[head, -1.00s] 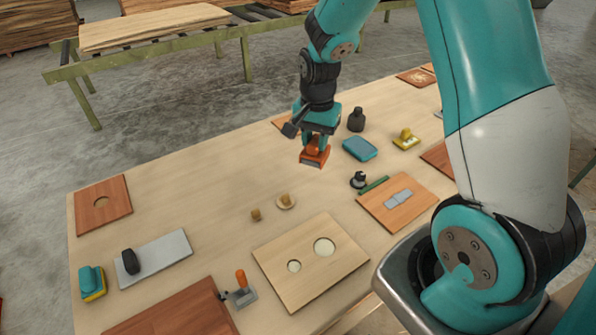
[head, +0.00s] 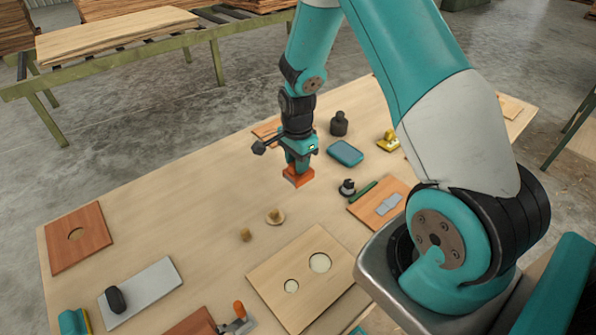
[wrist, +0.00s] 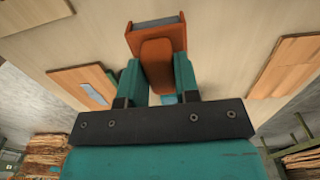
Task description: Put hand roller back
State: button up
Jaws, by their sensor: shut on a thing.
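My gripper (head: 298,166) is shut on an orange block-shaped tool with a rounded grip. The orange tool (head: 296,181) may be the hand roller, but its shape does not make this certain. In the wrist view the teal fingers (wrist: 158,78) close on both sides of its grip, and its wider orange body (wrist: 156,36) with a grey end strip sticks out beyond them. The tool is over bare tabletop near the middle of the table. I cannot tell whether it touches the surface.
The wooden table (head: 175,213) holds a blue pad (head: 345,153), a dark bottle (head: 339,124), a small black-knobbed tool (head: 347,187), a board with two holes (head: 308,277) and small wooden knobs (head: 275,216). A black tool (head: 116,299) lies on a grey plate (head: 155,287).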

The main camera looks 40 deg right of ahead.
jog(key=shift+f+p, duration=0.35)
jog(key=shift+f, duration=2.05)
jog(key=shift+f, duration=0.15)
jog(key=o, duration=1)
